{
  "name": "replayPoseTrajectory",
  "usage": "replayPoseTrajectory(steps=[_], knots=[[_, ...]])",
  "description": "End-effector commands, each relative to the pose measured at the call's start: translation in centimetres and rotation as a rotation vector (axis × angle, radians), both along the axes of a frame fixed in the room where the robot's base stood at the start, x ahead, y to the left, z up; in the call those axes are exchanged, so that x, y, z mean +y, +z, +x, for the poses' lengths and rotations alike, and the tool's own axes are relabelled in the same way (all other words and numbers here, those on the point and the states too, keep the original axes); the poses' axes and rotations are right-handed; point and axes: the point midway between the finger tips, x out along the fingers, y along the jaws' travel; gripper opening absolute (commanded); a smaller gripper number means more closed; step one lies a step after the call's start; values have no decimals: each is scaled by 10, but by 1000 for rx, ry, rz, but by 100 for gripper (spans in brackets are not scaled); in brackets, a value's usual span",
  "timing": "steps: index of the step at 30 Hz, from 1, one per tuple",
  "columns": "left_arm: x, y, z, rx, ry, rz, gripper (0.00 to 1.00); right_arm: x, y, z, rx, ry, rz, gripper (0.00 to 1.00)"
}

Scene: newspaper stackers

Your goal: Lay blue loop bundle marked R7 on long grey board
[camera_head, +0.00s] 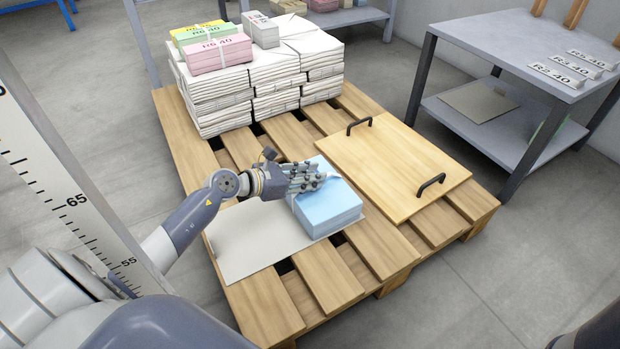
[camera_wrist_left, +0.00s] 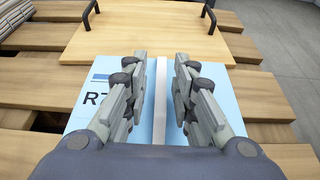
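The blue bundle (camera_head: 335,213) lies flat at the right part of the long grey board (camera_head: 248,243), which rests on the pallet. In the left wrist view the blue bundle (camera_wrist_left: 88,112) shows a printed "R7", partly covered by a finger, and a white loop (camera_wrist_left: 160,100) along its middle. My left gripper (camera_head: 322,178) is over the bundle's top. In the left wrist view its fingers (camera_wrist_left: 160,90) stand apart, one on each side of the loop, with narrow gaps. My right gripper is out of view.
A wooden board with two black handles (camera_head: 390,165) lies at the pallet's right. White paper stacks (camera_head: 270,80) with pink (camera_head: 218,54), green and yellow bundles stand at the back. A grey table (camera_head: 500,45) with label signs stands at the right.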

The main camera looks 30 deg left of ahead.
Motion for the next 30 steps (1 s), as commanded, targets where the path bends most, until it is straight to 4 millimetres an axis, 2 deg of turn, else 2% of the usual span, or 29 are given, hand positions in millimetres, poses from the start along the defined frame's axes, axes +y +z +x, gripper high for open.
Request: replayPoseTrajectory(steps=[7,8,14,30], knots=[[-1,-5,-2,10,-3,1,32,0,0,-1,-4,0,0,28],[-1,-12,-5,24,-6,4,32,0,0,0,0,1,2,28],[4,-7,-12,20,-3,5,32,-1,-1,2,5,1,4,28],[45,29,-82,14,-3,3,32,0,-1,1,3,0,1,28]])
